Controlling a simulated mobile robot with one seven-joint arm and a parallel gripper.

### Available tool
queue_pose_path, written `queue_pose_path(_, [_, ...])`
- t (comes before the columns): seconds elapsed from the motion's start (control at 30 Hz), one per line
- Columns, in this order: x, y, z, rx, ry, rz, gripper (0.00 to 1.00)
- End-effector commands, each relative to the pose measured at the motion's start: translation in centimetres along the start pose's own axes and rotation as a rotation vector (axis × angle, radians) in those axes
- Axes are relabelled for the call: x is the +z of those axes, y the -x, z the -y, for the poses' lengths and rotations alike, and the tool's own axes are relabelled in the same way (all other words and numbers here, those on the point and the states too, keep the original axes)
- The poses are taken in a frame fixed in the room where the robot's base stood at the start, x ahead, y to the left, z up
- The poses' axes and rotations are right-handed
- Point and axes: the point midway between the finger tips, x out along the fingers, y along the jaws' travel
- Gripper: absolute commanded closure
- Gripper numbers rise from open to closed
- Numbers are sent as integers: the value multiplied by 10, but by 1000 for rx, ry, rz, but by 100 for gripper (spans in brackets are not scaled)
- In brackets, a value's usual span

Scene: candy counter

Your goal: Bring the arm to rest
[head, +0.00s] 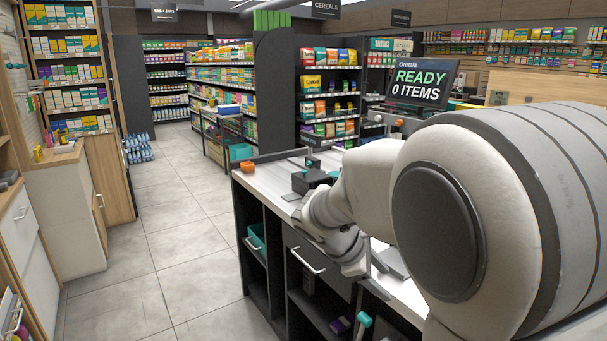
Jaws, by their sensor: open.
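My arm fills the right side of the head view and folds out over the counter (265,178). My gripper (354,264) is at the end of the arm, low by the counter's near edge. Only its pale body shows clearly; the fingers are too small and partly hidden to make out. I see nothing held in it. The jaws are open.
A dark device (312,181) and a small orange bowl (247,168) stand on the counter. A screen (422,84) reads "READY 0 ITEMS". Open shelves and a drawer (318,268) lie below. The tiled aisle (185,245) at left is clear.

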Motion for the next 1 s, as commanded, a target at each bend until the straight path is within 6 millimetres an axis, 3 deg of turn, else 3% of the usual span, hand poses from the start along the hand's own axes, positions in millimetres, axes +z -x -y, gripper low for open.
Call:
queue_pose_path(0.03, [14, 8, 6, -21, -71, -34, 42])
queue_pose_path(0.2, [44, 30, 32, -97, -306, -140, 42])
queue_pose_path(0.5, [85, 73, 80, -215, -707, -307, 42])
queue_pose_path(1.0, [115, 136, 153, -367, -1303, -530, 42])
